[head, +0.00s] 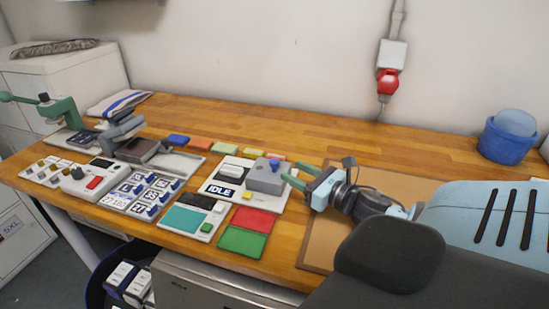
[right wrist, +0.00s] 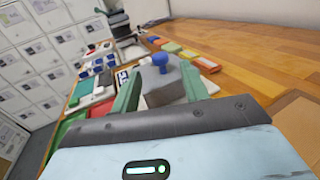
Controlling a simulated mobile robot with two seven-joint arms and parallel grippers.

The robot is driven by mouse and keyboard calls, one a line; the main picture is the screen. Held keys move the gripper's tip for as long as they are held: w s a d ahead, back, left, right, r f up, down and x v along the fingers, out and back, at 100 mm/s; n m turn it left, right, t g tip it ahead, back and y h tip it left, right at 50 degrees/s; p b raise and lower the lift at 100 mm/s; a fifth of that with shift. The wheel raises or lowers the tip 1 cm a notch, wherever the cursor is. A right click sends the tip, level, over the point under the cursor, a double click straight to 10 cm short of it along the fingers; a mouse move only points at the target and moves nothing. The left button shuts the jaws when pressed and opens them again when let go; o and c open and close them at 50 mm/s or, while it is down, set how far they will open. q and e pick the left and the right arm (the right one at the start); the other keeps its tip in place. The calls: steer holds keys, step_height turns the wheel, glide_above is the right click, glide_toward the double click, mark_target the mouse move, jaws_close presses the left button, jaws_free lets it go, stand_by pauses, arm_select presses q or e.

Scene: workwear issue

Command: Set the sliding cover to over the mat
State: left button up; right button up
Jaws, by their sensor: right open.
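The sliding cover appears to be a grey block (head: 266,178) with a blue knob on top. It sits at the right end of a white panel (head: 216,187) marked "IDLE". It also shows in the right wrist view as a grey block (right wrist: 162,90) with its blue knob up. My right gripper (head: 291,176) is open at the block's right side. In the right wrist view, the green fingers (right wrist: 160,78) are spread to either side of the block; I cannot tell whether they touch it. I cannot tell which surface is the mat. My left gripper is not in view.
A unit with a teal pad (head: 184,219) and red (head: 254,219) and green (head: 241,242) pads lie in front. Coloured blocks line the back. A grey press (head: 122,134) stands left. A brown board (head: 319,238) lies under my right arm.

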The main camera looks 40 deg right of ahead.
mark_target(278, 163)
steer(key=shift+w+a, duration=0.1)
steer(key=shift+w+r, duration=0.1)
steer(key=shift+w, duration=0.2)
steer(key=shift+w+a, duration=0.15)
steer(key=shift+w, duration=1.6)
steer(key=shift+w+a, duration=0.15)
steer(key=shift+w, duration=1.55)
steer(key=shift+c, duration=0.4)
jaws_close()
